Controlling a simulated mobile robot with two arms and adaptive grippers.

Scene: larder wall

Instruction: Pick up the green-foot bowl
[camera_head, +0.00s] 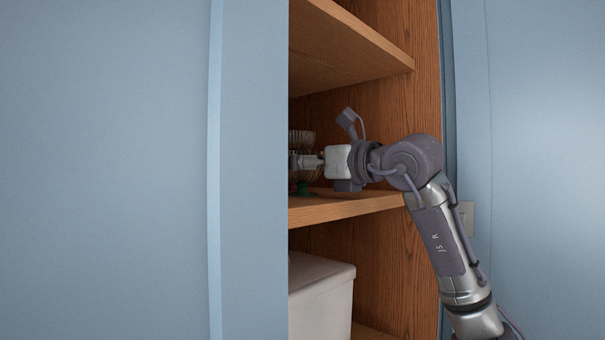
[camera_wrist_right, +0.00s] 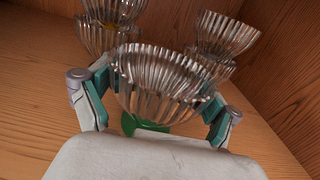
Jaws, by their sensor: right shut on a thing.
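The green-foot bowl (camera_wrist_right: 165,80) is clear ribbed glass. It sits between the fingers of my right gripper (camera_wrist_right: 158,95) in the right wrist view, and the gripper is shut on it. Its green foot (camera_wrist_right: 140,124) shows below the bowl, partly hidden by the gripper. In the head view my right gripper (camera_head: 310,161) reaches into the cupboard just above the middle shelf, and the green foot (camera_head: 303,188) shows under it near the shelf. Whether the foot touches the shelf I cannot tell. My left gripper is not in view.
Other ribbed glass bowls stand close behind: one at the back left (camera_wrist_right: 108,38) with a yellowish part, and others at the back right (camera_wrist_right: 224,36). The middle shelf (camera_head: 345,206) has bare wood in front. A blue panel (camera_head: 250,170) covers the cupboard's left; a white bin (camera_head: 320,300) stands below.

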